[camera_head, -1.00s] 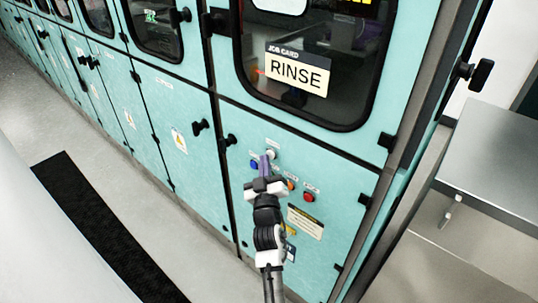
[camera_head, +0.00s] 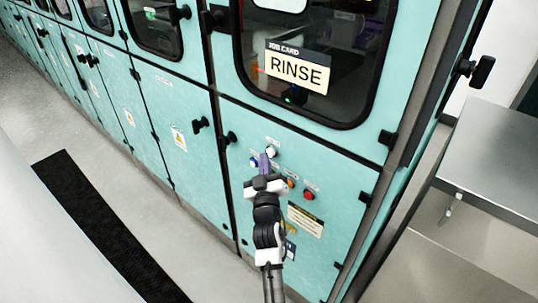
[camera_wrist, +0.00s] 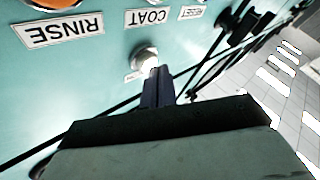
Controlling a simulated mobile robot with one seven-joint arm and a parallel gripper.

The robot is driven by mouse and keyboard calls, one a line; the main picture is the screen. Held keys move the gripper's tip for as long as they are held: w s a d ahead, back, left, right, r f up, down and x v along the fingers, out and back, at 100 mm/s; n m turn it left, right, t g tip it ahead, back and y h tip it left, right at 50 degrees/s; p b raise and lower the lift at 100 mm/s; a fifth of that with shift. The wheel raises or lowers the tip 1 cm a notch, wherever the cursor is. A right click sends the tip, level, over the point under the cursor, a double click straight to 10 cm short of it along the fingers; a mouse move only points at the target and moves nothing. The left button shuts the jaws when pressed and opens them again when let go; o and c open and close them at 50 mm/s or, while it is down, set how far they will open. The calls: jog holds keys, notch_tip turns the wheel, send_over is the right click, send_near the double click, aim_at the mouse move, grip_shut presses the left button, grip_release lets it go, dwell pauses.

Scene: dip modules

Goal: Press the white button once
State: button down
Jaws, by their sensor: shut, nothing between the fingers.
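The white button (camera_head: 271,152) is on the teal panel below the window, and it appears bright in the wrist view (camera_wrist: 147,61). My gripper (camera_head: 264,162) reaches up to the panel with its purple-grey fingers closed together and empty. In the wrist view the fingertips (camera_wrist: 158,74) are right beside the lower right edge of the white button and overlap it slightly. I cannot tell whether they touch it or whether it is pushed in.
A blue button (camera_head: 253,162) is left of my fingers. An orange button (camera_head: 291,182) and a red button (camera_head: 309,195) are to the right. A RINSE card (camera_head: 297,68) is on the window above. A metal bench (camera_head: 495,155) stands at right.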

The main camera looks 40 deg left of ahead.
jog(key=shift+s, duration=0.45)
jog(key=shift+s+b, duration=0.1)
jog(key=shift+b, duration=0.3)
jog(key=s+b, duration=0.4)
jog(key=s, duration=0.1)
jog(key=shift+a, duration=0.2)
jog(key=shift+w, duration=0.1)
